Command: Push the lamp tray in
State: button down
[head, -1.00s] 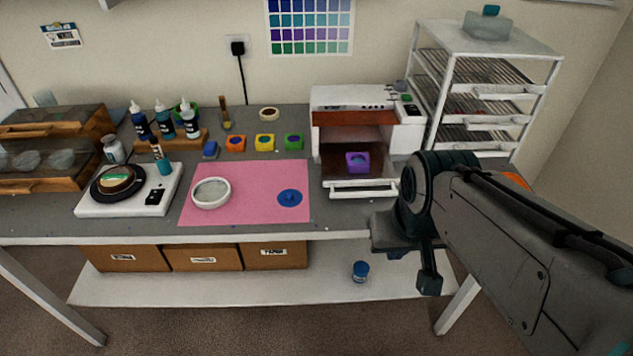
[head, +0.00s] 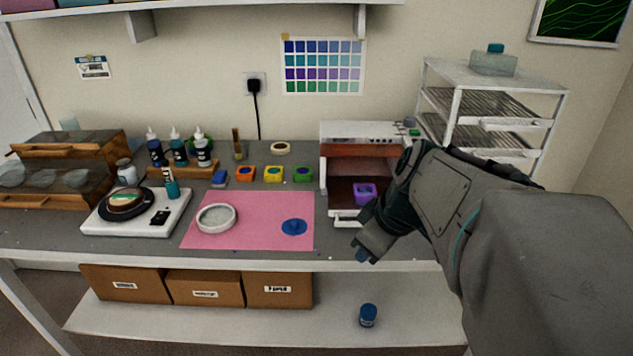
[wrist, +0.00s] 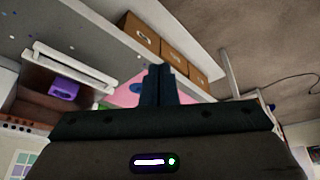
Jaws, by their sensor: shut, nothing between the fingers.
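The lamp tray (head: 345,214) is pulled out at the front of the white and red-brown lamp box (head: 349,143), which stands on the bench. A purple mold (head: 364,194) sits on the tray. My gripper (head: 362,256) is shut and empty, in front of the bench edge and lower right of the tray front. My arm hides the right part of the tray. In the wrist view, the white tray handle (wrist: 74,66) and the purple mold (wrist: 64,90) show at the left, apart from the shut fingers (wrist: 158,84).
A pink mat (head: 254,240) with a round white dish (head: 217,218) lies left of the tray. Small colored molds (head: 274,174) stand behind the mat. A wire rack (head: 489,110) stands at the right. Cardboard boxes (head: 205,289) and a blue jar (head: 368,315) are on the lower shelf.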

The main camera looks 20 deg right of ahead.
jog(key=w+d+n+t+b, duration=0.35)
jog(key=d+n, duration=0.25)
jog(key=d, duration=0.4)
jog(key=shift+n+g+y, duration=0.25)
jog(key=shift+n+y, duration=0.05)
jog(key=x, duration=0.3)
jog(key=w+x, duration=0.1)
jog(key=x, duration=0.3)
jog(key=r+x, duration=0.1)
jog(key=x, duration=0.3)
jog(key=shift+w+d+f+p, duration=0.2)
jog(key=shift+w+d+p, duration=0.1)
jog(key=shift+w+p, duration=0.05)
jog(key=shift+w+d+f+p, duration=0.1)
jog(key=shift+w+d+p, duration=0.05)
jog(key=shift+w, duration=0.4)
jog(key=shift+w+d+p, duration=0.15)
jog(key=shift+w, duration=0.35)
